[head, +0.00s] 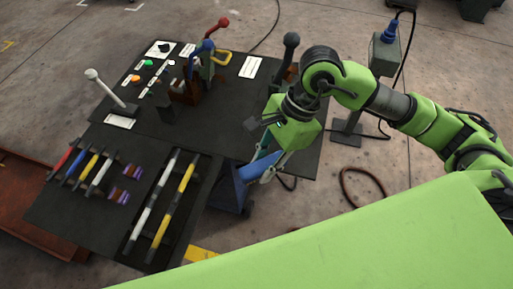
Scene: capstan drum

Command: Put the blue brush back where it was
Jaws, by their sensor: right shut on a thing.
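The blue brush (258,167) is between the fingers of my right gripper (266,172), which is shut on it. The gripper points down at the right edge of the dark table (215,145). A dark blue, open-topped holder or bin (229,196) stands just left of and below the brush, beside the table edge. I cannot tell whether the brush touches it. My left gripper does not show in this view.
Several coloured rods (80,167) and two long bars, white (152,203) and yellow (172,212), lie on the table's near part. Levers with red (223,22) and white (91,74) knobs stand behind. A grey post with a box (385,52) stands at right.

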